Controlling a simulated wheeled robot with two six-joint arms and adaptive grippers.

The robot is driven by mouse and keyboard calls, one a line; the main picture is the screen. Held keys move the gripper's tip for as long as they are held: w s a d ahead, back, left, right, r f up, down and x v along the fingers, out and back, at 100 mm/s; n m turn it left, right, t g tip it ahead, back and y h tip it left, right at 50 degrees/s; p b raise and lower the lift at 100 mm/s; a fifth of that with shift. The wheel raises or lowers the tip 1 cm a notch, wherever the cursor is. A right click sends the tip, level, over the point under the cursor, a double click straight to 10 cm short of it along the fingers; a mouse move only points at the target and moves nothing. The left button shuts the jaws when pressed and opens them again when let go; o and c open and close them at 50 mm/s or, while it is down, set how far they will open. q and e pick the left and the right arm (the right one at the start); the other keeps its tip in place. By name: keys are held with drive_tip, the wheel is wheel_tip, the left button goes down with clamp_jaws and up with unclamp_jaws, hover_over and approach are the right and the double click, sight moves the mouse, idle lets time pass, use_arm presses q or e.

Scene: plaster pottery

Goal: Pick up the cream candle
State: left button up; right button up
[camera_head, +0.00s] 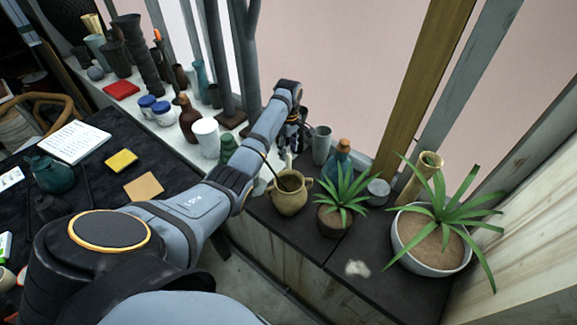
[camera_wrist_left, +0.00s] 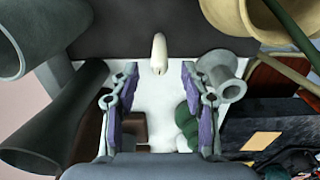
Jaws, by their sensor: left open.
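The cream candle (camera_wrist_left: 159,52) is a small, pale upright stick with a rounded tip. In the wrist view it shows ahead of my left gripper (camera_wrist_left: 160,84), centred on the gap between the two purple-padded fingers. The fingers are spread apart, with nothing between them. In the head view the left gripper (camera_head: 294,143) is at the far end of the arm, over the sill by the window. A small pale piece of the candle (camera_head: 289,160) shows just below it, partly hidden. My right gripper is not in view.
A grey cup (camera_head: 321,144) and a blue bottle (camera_head: 341,160) stand right of the gripper. A tan pot (camera_head: 290,192) and a potted plant (camera_head: 335,219) stand in front. A green bottle (camera_head: 228,149) and white cup (camera_head: 206,137) stand left. Dark vases crowd the wrist view's left side.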

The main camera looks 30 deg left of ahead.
sight(289, 165)
use_arm(q)
drive_tip(key=shift+f+p, duration=0.35)
drive_tip(key=shift+f, duration=2.35)
clamp_jaws()
